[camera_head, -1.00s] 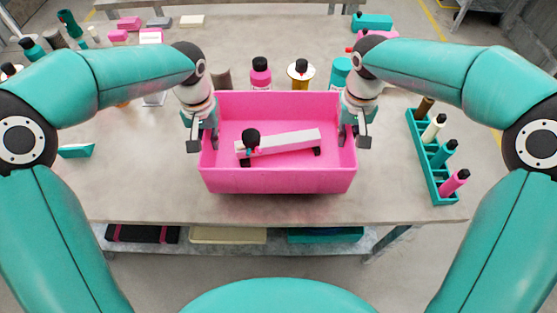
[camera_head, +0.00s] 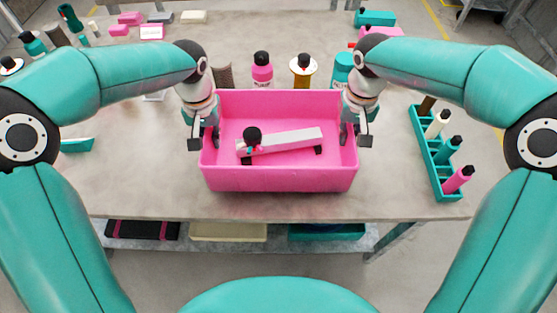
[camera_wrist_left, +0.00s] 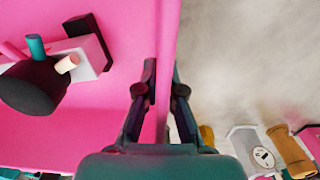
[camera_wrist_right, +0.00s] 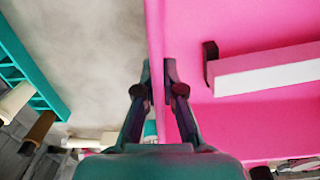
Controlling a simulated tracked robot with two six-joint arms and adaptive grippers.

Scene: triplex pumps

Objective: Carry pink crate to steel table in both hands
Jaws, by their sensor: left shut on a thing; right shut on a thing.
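The pink crate (camera_head: 280,180) is an open box, level in front of me in the head view. A white bar-shaped item with dark ends and a black knob (camera_head: 285,142) lies inside it. My left gripper (camera_head: 212,135) is shut on the crate's left wall; the left wrist view shows that wall between its fingers (camera_wrist_left: 162,85). My right gripper (camera_head: 348,135) is shut on the right wall, also seen in the right wrist view (camera_wrist_right: 158,80). The crate appears over the front part of a grey-topped table (camera_head: 130,185). I cannot tell whether this is the steel table.
Bottles (camera_head: 262,68) stand just behind the crate. A teal rack (camera_head: 436,165) with several bottles is at the right. More boxes and bottles stand at the back left. A lower shelf (camera_head: 270,242) holds flat trays. Bare tabletop lies either side of the crate.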

